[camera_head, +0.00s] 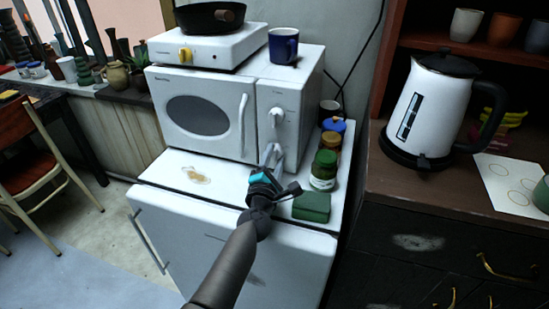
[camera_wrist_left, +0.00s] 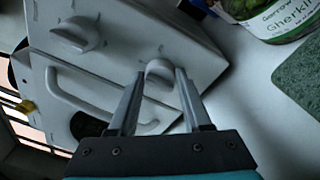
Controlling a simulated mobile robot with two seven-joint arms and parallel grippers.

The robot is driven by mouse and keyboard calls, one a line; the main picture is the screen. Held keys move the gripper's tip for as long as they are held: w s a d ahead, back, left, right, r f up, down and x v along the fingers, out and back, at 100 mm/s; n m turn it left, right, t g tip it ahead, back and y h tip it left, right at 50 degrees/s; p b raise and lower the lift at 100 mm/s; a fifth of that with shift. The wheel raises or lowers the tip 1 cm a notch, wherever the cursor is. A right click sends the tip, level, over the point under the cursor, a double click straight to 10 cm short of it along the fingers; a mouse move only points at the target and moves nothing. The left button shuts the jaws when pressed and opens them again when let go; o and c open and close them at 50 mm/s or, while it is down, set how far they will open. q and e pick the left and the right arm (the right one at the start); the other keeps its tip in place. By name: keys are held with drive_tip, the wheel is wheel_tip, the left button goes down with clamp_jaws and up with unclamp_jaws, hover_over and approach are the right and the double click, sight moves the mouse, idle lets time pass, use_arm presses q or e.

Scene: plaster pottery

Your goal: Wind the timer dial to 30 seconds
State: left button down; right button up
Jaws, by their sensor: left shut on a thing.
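The white microwave (camera_head: 207,113) stands on a low white fridge, with two dials one above the other on its right panel. The upper dial (camera_head: 277,115) is free; it also shows in the left wrist view (camera_wrist_left: 78,36). My left gripper (camera_head: 272,156) reaches up to the lower dial. In the left wrist view its two fingers (camera_wrist_left: 159,74) sit one on each side of the lower dial (camera_wrist_left: 158,70), shut on it. The panel's labels are too small to read, so the dial's setting cannot be told. My right gripper is not in view.
A green sponge (camera_head: 312,207) and a jar of gherkins (camera_head: 323,175) stand right of my left gripper. The microwave's door handle (camera_head: 243,125) is just left of the dials. A hot plate (camera_head: 208,47) and blue mug (camera_head: 283,46) are on top. A kettle (camera_head: 435,110) stands right.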

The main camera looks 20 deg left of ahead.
use_arm(q)
drive_tip(key=shift+m, duration=0.3)
drive_tip(key=m, duration=0.2)
drive_tip(key=shift+f+m+b, duration=0.15)
drive_tip(key=shift+m+b, duration=0.2)
drive_tip(key=shift+m, duration=0.05)
drive_tip(key=m, duration=0.3)
drive_tip(key=shift+t, duration=0.3)
drive_tip(key=m, duration=0.3)
drive_tip(key=m+h, duration=0.1)
drive_tip(key=m, duration=0.1)
drive_tip(key=shift+f+m+t, duration=0.15)
drive_tip(key=shift+m+t, duration=0.15)
drive_tip(key=shift+m, duration=0.1)
drive_tip(key=shift+c, duration=1.8)
unclamp_jaws()
drive_tip(key=s, duration=0.5)
drive_tip(key=s+f+p, duration=0.1)
drive_tip(key=s, duration=0.4)
drive_tip(key=s+p, duration=0.1)
drive_tip(key=s, duration=0.4)
drive_tip(key=shift+s+d+f, duration=0.1)
drive_tip(key=shift+d+f, duration=0.05)
drive_tip(key=shift+f, duration=0.1)
